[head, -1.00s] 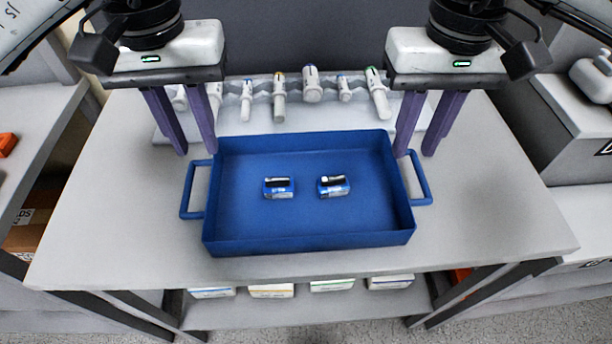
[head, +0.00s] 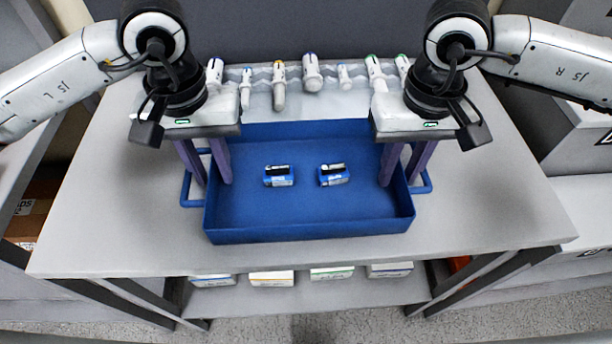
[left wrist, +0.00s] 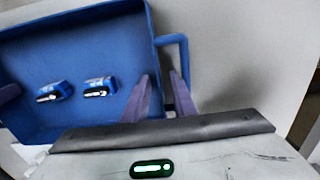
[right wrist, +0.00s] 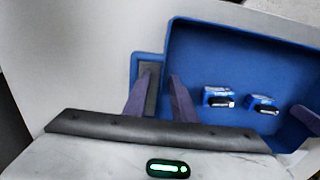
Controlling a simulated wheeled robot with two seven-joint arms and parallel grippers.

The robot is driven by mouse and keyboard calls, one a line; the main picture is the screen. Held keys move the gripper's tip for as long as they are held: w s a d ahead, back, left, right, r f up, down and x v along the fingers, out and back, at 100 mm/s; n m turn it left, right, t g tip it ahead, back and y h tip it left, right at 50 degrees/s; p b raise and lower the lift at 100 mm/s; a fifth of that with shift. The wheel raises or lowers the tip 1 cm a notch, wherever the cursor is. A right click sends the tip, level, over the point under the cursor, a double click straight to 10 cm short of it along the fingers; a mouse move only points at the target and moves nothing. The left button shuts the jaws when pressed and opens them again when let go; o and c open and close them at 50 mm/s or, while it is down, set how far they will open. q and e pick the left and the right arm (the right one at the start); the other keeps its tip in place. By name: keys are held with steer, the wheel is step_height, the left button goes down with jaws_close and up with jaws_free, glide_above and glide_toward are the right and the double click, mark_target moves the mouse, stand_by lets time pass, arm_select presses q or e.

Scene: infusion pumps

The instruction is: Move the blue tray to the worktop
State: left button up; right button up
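The blue tray (head: 310,229) sits on the grey table (head: 490,215), with a loop handle on each short side. Two small blue-and-white items (head: 278,176) (head: 334,175) lie inside it. My left gripper (head: 211,184) is open at the tray's left side; in the left wrist view (left wrist: 161,80) its fingers straddle the side wall, one inside the tray, one by the handle. My right gripper (head: 397,184) is open at the right side; in the right wrist view (right wrist: 160,80) its fingers straddle that wall likewise. Finger contact with the walls cannot be told.
A pale rack with several white, colour-tipped bottle-like items (head: 311,75) stands behind the tray. Several boxes (head: 331,272) sit on a shelf below the table. Another grey surface (head: 585,215) is at the right. The table is clear to the tray's left, right and front.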

arm_select(q)
steer(key=shift+f, duration=0.1)
arm_select(e)
steer(key=shift+f, duration=0.1)
arm_select(q)
jaws_close()
arm_select(e)
jaws_close()
